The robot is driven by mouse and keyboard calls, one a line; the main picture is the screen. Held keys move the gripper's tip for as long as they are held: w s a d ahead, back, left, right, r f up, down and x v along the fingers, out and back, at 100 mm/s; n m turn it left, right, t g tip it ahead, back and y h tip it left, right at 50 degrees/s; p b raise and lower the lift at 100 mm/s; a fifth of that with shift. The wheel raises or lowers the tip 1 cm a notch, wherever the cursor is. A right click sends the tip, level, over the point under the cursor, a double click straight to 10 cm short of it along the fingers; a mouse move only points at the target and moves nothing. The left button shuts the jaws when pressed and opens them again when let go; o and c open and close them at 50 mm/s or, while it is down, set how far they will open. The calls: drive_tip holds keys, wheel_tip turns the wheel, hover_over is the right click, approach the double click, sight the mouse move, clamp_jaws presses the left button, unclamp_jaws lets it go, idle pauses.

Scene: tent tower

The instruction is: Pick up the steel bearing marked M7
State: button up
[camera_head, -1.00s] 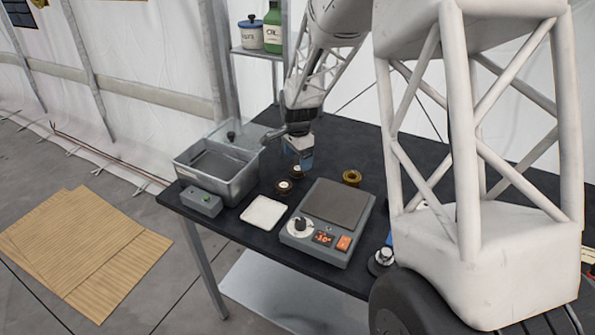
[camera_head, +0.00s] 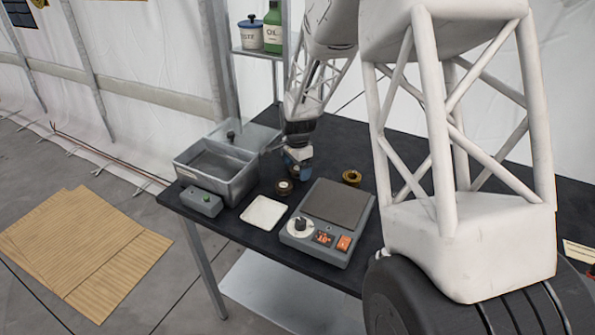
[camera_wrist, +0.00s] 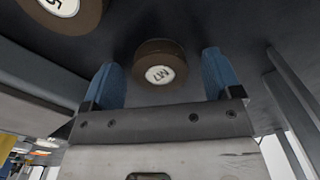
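The bearing marked M7 (camera_wrist: 159,62) is a short dark brown cylinder with a white label, seen in the wrist view. It sits between the two blue fingers of my gripper (camera_wrist: 160,72), with a visible gap on each side. My gripper is open. In the head view my gripper (camera_head: 298,168) is low over the dark table and hides the M7 bearing. A second labelled bearing (camera_head: 284,187) stands just in front of it; in the wrist view a similar bearing (camera_wrist: 65,14) with a partly cut-off label shows at the upper left.
A white pad (camera_head: 264,212), a small grey box (camera_head: 202,201) and a metal basin (camera_head: 244,181) are to the left. The dark table (camera_head: 345,135) is clear behind.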

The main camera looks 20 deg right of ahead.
sight(297, 168)
drive_tip(key=c, duration=1.1)
drive_tip(key=shift+r, duration=0.1)
drive_tip(key=shift+r, duration=4.9)
